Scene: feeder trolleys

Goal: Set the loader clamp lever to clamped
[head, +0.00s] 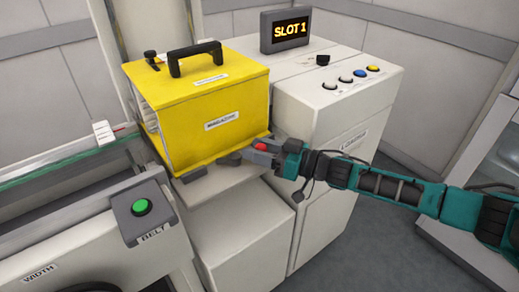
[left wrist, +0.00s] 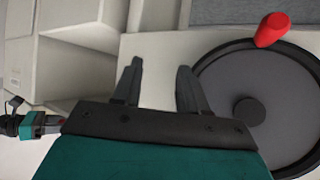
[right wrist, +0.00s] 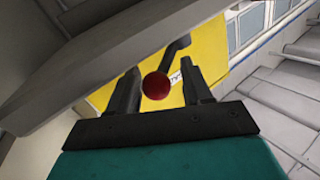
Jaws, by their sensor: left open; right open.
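The clamp lever's red ball knob (head: 262,146) shows in the head view at the lower front right corner of the yellow magazine (head: 200,140). In the right wrist view the red knob (right wrist: 156,85) sits between the two fingers of my right gripper (right wrist: 160,87), with a dark lever arm (right wrist: 176,45) behind it. My right gripper (head: 258,152) is open around the knob; whether a finger touches it I cannot tell. My left gripper (left wrist: 157,75) is open and empty, shown only in its wrist view, beside a dark round handwheel (left wrist: 285,85) with a red handle (left wrist: 272,29).
The white loader cabinet (head: 330,120) with a SLOT 1 display (head: 286,30) and several buttons stands right of the magazine. A belt panel with a green button (head: 141,207) is at the lower left. Grey floor (head: 390,250) is open at the right.

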